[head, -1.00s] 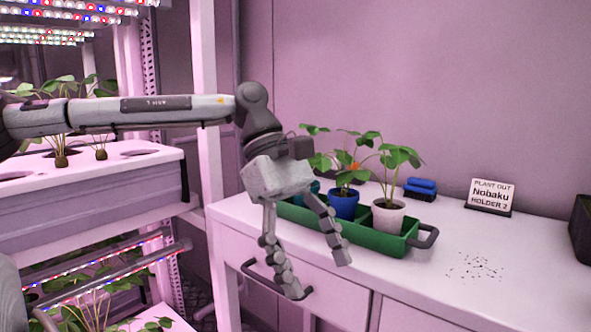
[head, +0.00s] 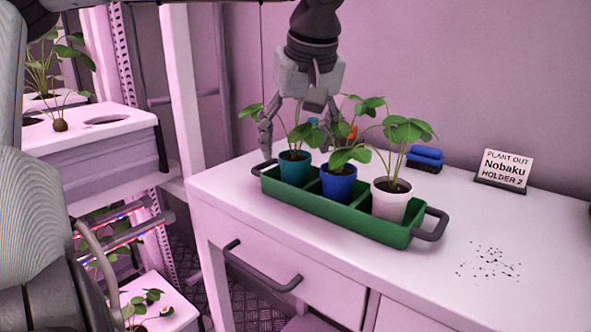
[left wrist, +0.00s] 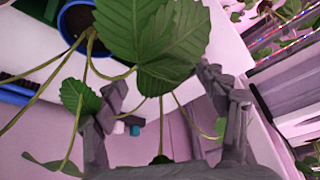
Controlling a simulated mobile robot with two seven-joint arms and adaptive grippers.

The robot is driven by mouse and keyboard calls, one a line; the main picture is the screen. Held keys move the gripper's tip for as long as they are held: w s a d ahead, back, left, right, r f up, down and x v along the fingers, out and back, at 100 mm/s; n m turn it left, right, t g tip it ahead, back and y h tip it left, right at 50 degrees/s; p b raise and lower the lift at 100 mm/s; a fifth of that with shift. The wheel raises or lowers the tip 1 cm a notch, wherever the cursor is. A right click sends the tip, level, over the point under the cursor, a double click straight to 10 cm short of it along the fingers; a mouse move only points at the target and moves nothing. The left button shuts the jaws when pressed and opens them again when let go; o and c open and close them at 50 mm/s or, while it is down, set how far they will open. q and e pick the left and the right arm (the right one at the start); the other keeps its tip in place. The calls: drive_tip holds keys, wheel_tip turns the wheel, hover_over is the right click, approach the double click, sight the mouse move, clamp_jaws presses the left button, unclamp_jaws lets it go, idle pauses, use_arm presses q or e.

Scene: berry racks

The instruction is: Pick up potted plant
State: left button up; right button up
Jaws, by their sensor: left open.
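Three potted plants stand in a green tray (head: 330,218) on the white cabinet top: one in a teal pot (head: 294,169), one in a blue pot (head: 338,184), one in a white pot (head: 389,202). My left gripper (head: 300,138) is open, pointing down behind the teal and blue pots, its fingers partly hidden by leaves. In the left wrist view, large leaves (left wrist: 150,40) and stems cross in front of and between the open fingers (left wrist: 165,115). A blue pot (left wrist: 76,22) with dark soil shows at the upper left there. My right gripper is not in view.
A blue brush (head: 425,158) and a sign (head: 503,170) reading "Plant out Nobaku Holder 2" stand behind the tray to the right. Soil crumbs (head: 488,262) lie on the clear right part of the top. A plant rack (head: 90,145) is at left.

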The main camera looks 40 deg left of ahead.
use_arm(q)
drive_tip(key=shift+x, duration=1)
drive_tip(key=c, duration=1.2)
drive_tip(key=shift+c, duration=0.5)
drive_tip(key=shift+r, duration=0.2)
